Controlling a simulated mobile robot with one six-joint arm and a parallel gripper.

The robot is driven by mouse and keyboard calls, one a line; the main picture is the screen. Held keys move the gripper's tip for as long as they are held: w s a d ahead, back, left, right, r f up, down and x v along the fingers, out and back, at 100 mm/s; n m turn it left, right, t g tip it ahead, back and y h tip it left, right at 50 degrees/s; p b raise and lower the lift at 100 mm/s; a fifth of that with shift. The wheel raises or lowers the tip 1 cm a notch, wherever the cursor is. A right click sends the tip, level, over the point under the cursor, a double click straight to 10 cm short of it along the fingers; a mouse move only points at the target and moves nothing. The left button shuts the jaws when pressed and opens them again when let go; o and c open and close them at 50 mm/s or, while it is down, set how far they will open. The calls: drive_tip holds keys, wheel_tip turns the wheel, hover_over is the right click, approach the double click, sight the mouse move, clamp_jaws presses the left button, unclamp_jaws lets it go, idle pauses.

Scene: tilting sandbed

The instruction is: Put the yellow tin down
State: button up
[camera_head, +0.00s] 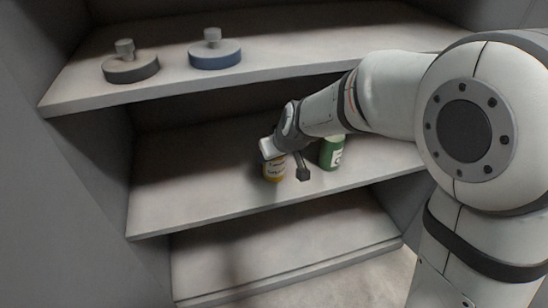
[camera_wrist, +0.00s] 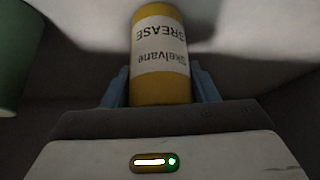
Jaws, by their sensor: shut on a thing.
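The yellow tin (camera_head: 273,172) is at the middle shelf, toward its front, with its upper part hidden by my gripper. In the wrist view the yellow tin (camera_wrist: 160,90) has a white label reading "Skelvane GREASE". My gripper (camera_wrist: 160,92) is shut on the tin, with a blue finger on each side. In the head view my gripper (camera_head: 274,156) comes in from the right. I cannot tell whether the tin's base touches the shelf.
A green tin (camera_head: 331,153) stands on the middle shelf (camera_head: 180,200) just right of the yellow tin. The shelf's left part is clear. A grey knobbed disc (camera_head: 131,68) and a blue one (camera_head: 215,54) sit on the upper shelf above.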

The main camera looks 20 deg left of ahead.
drive_tip(key=shift+r, duration=0.15)
drive_tip(key=shift+f, duration=0.3)
drive_tip(key=o, duration=1.2)
drive_tip(key=shift+r, duration=0.1)
drive_tip(key=p+v, duration=0.5)
drive_tip(key=v, duration=0.6)
drive_tip(key=s+d+m+g+h, duration=0.2)
drive_tip(key=s+d+m, duration=0.2)
drive_tip(key=d, duration=0.9)
drive_tip(key=s+d+f+m+g+h, duration=0.1)
drive_tip(key=s+d+m, duration=0.3)
drive_tip(key=s+d, duration=0.6)
drive_tip(key=d+h, duration=0.1)
drive_tip(key=d, duration=0.2)
drive_tip(key=shift+s+f+m+g, duration=0.25)
drive_tip(key=shift+f+m+g, duration=0.05)
drive_tip(key=shift+f+g, duration=0.1)
